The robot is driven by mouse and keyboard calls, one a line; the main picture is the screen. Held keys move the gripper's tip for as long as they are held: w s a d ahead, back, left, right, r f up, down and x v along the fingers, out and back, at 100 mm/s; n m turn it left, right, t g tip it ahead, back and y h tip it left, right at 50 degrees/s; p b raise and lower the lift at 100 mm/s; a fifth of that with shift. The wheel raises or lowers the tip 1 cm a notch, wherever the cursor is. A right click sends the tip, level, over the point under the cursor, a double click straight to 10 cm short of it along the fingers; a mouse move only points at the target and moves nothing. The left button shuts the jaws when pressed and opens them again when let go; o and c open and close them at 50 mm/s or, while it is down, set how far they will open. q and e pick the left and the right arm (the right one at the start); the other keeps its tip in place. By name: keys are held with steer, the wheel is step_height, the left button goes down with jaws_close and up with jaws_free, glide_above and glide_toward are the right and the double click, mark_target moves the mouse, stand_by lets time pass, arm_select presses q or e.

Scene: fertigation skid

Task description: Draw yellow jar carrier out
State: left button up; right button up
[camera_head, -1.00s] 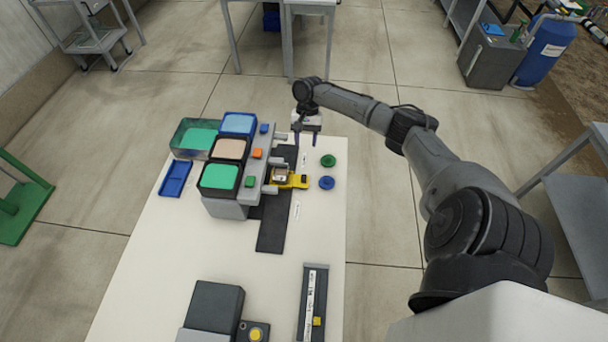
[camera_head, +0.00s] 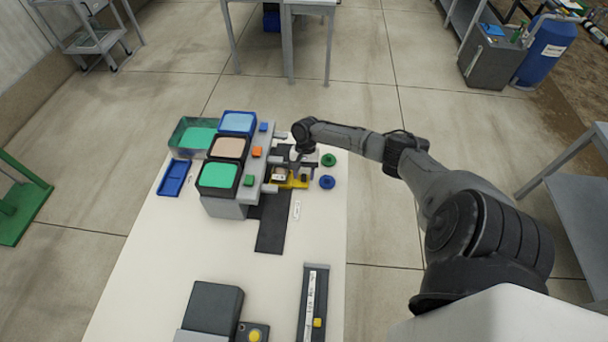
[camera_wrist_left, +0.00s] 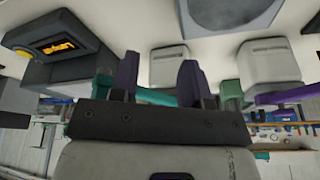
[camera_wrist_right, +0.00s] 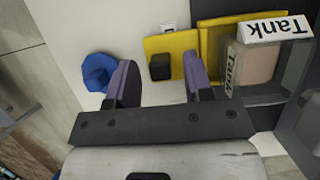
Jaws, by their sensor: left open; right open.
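The yellow jar carrier (camera_head: 297,183) lies at the right side of the tank block, holding a clear jar with a tan content (camera_head: 279,175). In the right wrist view the carrier (camera_wrist_right: 218,40) is a yellow plate with a black knob (camera_wrist_right: 160,67), and the jar (camera_wrist_right: 257,62) carries "Tank" labels. My right gripper (camera_head: 304,168) is over the carrier's outer end. Its open purple fingers (camera_wrist_right: 159,80) appear on either side of the knob; whether they touch it is unclear. My left gripper (camera_wrist_left: 157,78) is open and empty, outside the head view.
Green, tan and blue tanks (camera_head: 228,147) stand left of the carrier. A green knob (camera_head: 329,160) and a blue knob (camera_head: 327,182) sit close on its right. A black strip (camera_head: 271,235) runs toward the front. The bench front holds a dark box (camera_head: 213,305) and a dark rail (camera_head: 312,300).

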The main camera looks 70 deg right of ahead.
steer(key=shift+a+f, duration=0.1)
steer(key=shift+f, duration=0.15)
jaws_close()
stand_by(0.4)
